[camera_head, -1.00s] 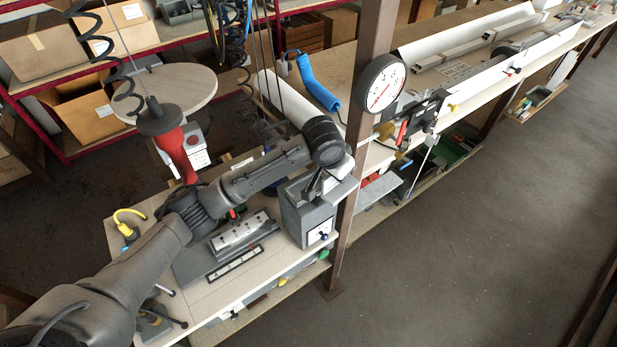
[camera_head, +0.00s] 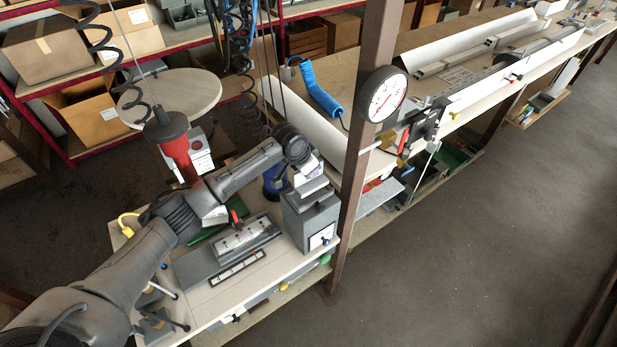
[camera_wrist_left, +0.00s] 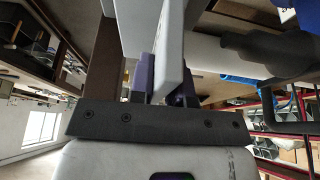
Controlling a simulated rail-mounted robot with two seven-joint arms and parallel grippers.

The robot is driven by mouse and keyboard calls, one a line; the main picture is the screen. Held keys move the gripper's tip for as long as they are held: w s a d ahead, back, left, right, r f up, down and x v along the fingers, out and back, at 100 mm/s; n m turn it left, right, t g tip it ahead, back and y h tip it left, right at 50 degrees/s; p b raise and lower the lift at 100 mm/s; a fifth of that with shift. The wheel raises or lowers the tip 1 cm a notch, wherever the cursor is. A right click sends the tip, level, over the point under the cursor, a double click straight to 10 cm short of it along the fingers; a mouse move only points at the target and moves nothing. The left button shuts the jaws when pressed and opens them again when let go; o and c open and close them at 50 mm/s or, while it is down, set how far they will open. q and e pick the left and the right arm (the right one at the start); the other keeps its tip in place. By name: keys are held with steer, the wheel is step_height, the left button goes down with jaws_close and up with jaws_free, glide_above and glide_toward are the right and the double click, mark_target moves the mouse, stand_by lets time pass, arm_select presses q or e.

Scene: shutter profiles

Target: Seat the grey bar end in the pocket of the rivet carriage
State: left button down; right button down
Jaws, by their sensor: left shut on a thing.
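My left gripper (camera_wrist_left: 160,80) shows in the wrist view, its two purplish fingers shut on a light grey bar (camera_wrist_left: 171,42) that runs up out of the frame. In the head view my left wrist hangs over the back of a grey box-like unit (camera_head: 310,222); the fingers and their grip are hard to make out there. A grey fixture (camera_head: 243,238) with a slotted light top block lies on the near bench, left of that unit. I cannot tell for sure which part is the rivet carriage, and no pocket shows clearly. My right gripper is not in view.
A brown post (camera_head: 364,140) with a round dial gauge (camera_head: 382,94) stands right of my left wrist. A red hanging tool (camera_head: 176,150) is beside my forearm. A long bench with white profiles (camera_head: 470,30) runs to the back right. The right-hand floor is clear.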

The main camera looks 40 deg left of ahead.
arm_select(q)
steer(key=shift+a+f, duration=0.25)
steer(key=shift+f, duration=0.05)
steer(key=shift+f+p, duration=0.35)
steer(key=shift+f, duration=1.5)
steer(key=shift+f, duration=0.1)
steer(key=c, duration=1.1)
jaws_free()
